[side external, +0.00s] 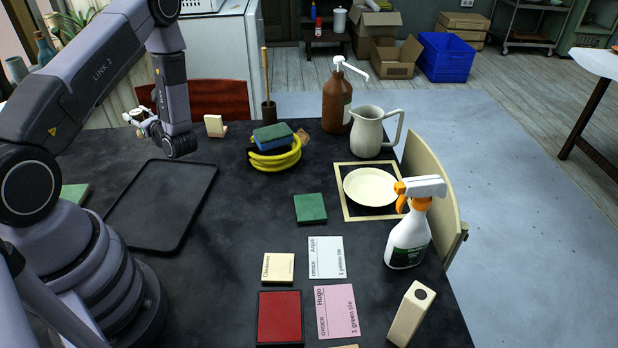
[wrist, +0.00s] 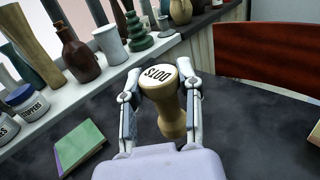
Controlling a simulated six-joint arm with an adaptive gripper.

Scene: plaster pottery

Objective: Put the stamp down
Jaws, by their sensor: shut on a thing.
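In the side external view my gripper (side external: 142,118) is at the far left of the dark table (side external: 225,215), beyond the black tray (side external: 150,240). The stamp is small and partly hidden there, and I cannot tell whether it touches the table.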

